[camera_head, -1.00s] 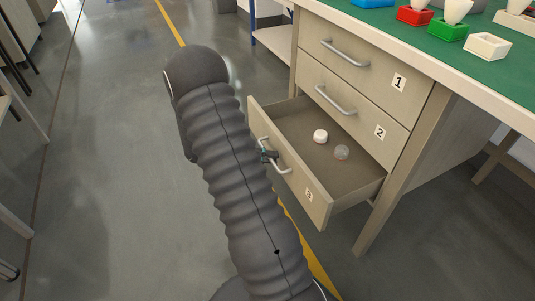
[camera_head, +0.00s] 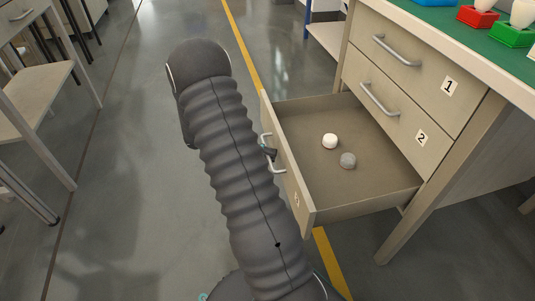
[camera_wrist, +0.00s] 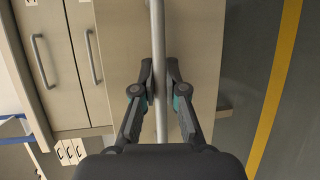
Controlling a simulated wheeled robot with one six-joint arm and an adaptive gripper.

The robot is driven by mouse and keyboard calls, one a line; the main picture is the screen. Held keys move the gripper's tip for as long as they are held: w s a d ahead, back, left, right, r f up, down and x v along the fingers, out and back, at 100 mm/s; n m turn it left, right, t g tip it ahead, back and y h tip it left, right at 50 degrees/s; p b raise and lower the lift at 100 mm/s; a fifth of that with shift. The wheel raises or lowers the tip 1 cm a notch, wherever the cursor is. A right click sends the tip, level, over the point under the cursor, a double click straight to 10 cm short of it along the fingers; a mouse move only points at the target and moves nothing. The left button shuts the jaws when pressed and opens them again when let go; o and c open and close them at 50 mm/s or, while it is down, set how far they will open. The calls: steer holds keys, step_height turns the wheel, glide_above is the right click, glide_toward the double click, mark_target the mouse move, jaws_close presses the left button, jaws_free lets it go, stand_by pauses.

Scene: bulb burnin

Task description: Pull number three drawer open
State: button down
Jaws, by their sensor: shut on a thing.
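The number three drawer (camera_head: 306,207) is the lowest of the cabinet and stands well open, its inside in view. Its front carries the label 3 and a metal bar handle (camera_head: 283,170). My gripper (camera_head: 270,153) is at this handle, partly hidden by my arm in the head view. In the wrist view my gripper (camera_wrist: 160,84) has its two fingers closed around the handle bar (camera_wrist: 159,40), in front of the drawer front (camera_wrist: 200,60).
Drawer 1 (camera_head: 425,75) and drawer 2 (camera_head: 400,118) above are shut. The green bench top (camera_head: 440,20) holds red and green holders (camera_head: 477,16) with white bulbs. A table (camera_head: 30,95) stands at the left. The floor (camera_head: 130,180) between is clear.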

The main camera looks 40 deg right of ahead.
steer(key=c, duration=1.2)
jaws_free()
steer(key=v, duration=1.2)
